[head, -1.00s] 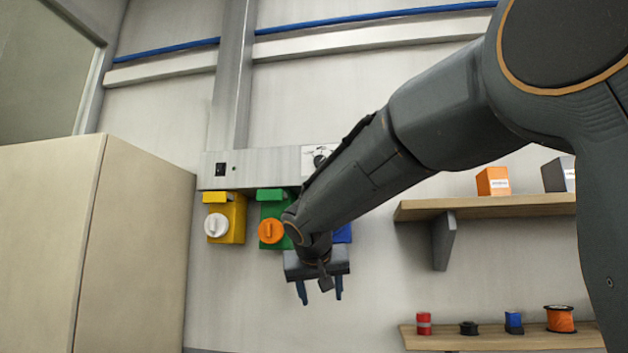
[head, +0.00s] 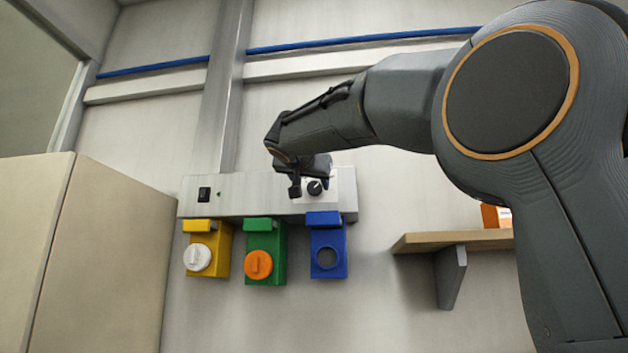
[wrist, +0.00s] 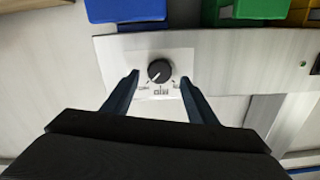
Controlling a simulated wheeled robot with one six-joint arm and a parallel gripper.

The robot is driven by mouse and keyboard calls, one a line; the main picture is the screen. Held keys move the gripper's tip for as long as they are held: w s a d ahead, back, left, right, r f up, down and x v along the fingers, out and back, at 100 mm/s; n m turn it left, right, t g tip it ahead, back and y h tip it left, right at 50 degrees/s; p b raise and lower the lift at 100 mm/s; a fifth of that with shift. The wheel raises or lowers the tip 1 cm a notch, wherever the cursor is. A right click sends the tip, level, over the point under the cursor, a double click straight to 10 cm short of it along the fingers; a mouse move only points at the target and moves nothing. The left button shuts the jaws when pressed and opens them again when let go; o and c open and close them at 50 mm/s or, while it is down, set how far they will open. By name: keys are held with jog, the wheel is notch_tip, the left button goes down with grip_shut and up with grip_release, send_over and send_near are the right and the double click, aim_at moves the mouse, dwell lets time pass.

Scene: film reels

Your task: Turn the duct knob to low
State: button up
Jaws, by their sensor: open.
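The duct knob (head: 315,187) is a round black dial on a white plate at the right end of the grey wall panel. In the wrist view the knob (wrist: 160,71) sits ahead of and between my two fingers, its pale mark pointing to the lower left. Labels sit below it there, too small to read surely. My gripper (wrist: 160,80) is open, with a dark blue finger on either side of the knob and gaps visible; contact cannot be told. In the head view my gripper (head: 308,180) is in front of the panel, partly overlapping the plate.
The grey panel (head: 255,192) also carries a black switch (head: 204,194). Below it hang a yellow box (head: 222,240), a green box (head: 277,250) and a blue box (head: 337,250). A wooden shelf (head: 450,241) is at the right, a beige cabinet (head: 100,260) at the left.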

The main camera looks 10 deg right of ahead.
aim_at(314, 187)
jog(key=shift+p+x, duration=0.7)
jog(key=shift+x, duration=0.95)
jog(key=c, duration=1.1)
jog(key=shift+o, duration=0.2)
